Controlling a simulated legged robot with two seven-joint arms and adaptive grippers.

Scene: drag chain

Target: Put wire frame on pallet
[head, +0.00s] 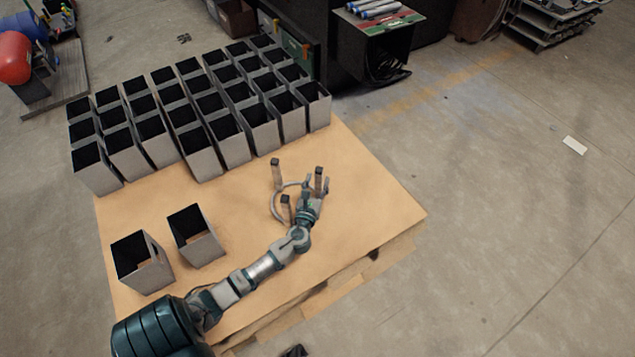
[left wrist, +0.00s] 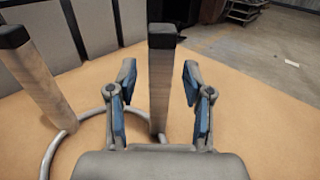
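The wire frame is a grey ring (head: 276,207) with upright, black-capped posts. It stands on the tan board of the pallet (head: 370,205), near its right part. My left gripper (head: 313,188) is low over the frame, its fingers on either side of one post. In the left wrist view that post (left wrist: 162,85) stands upright between the two spread fingers, with gaps visible on both sides. Another post (left wrist: 38,80) leans at the left of that view, with the ring (left wrist: 85,122) at its foot. My right gripper is not seen.
Rows of open grey boxes (head: 200,155) fill the back of the pallet. Two more boxes (head: 143,265) (head: 196,236) stand at front left, near my left arm. A dark stand (head: 375,45) is behind. The floor to the right is mostly clear.

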